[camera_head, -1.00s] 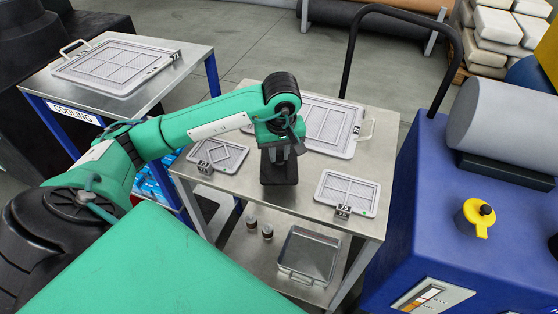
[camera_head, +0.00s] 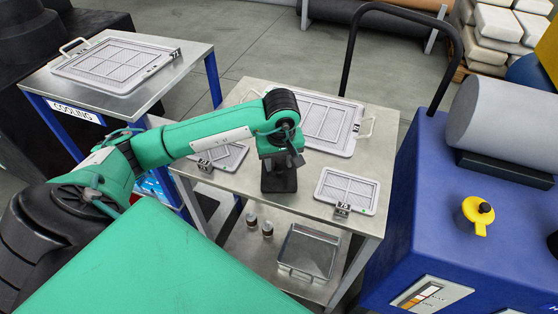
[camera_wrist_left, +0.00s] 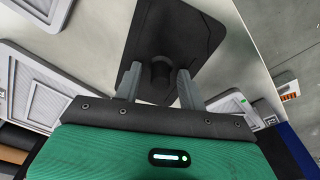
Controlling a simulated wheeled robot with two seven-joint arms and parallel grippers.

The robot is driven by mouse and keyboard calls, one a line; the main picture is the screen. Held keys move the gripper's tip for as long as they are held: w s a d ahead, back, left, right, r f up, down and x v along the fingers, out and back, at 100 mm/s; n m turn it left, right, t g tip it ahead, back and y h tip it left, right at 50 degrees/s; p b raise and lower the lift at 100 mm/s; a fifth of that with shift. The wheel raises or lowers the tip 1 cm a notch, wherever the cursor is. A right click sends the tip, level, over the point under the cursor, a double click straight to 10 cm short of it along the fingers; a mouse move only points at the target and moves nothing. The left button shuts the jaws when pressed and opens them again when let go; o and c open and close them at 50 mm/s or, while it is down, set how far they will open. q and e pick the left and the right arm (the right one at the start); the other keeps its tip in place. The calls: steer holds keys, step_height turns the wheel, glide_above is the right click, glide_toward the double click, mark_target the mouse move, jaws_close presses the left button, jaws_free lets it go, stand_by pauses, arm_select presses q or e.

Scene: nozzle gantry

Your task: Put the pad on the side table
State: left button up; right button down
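A black flat pad with rounded corners (camera_head: 280,185) lies on the metal top of the cart (camera_head: 230,188). In the left wrist view, the pad (camera_wrist_left: 178,35) has a round upright knob (camera_wrist_left: 161,72) on it. My left gripper (camera_head: 280,167) is low over the pad. In the left wrist view, its two fingers (camera_wrist_left: 158,86) are open on either side of the knob, with gaps showing. The arm hides part of the pad in the head view. A metal table marked COOLING (camera_head: 84,91) stands at the left. My right gripper is not in view.
Grey framed trays lie on the cart: a large one (camera_head: 318,122) behind, a smaller one (camera_head: 347,188) right, another (camera_head: 222,157) left. A tray (camera_head: 115,62) covers the back of the COOLING table; its front strip is bare. A blue machine (camera_head: 430,230) stands at right.

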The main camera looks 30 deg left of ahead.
mark_target(279, 160)
arm_select(q)
steer(key=shift+r, duration=0.3)
step_height(279, 160, up, 3)
steer(key=shift+d+f, duration=0.1)
steer(key=shift+f, duration=0.05)
step_height(279, 160, up, 9)
steer(key=s+b, duration=0.1)
steer(key=shift+d, duration=0.4)
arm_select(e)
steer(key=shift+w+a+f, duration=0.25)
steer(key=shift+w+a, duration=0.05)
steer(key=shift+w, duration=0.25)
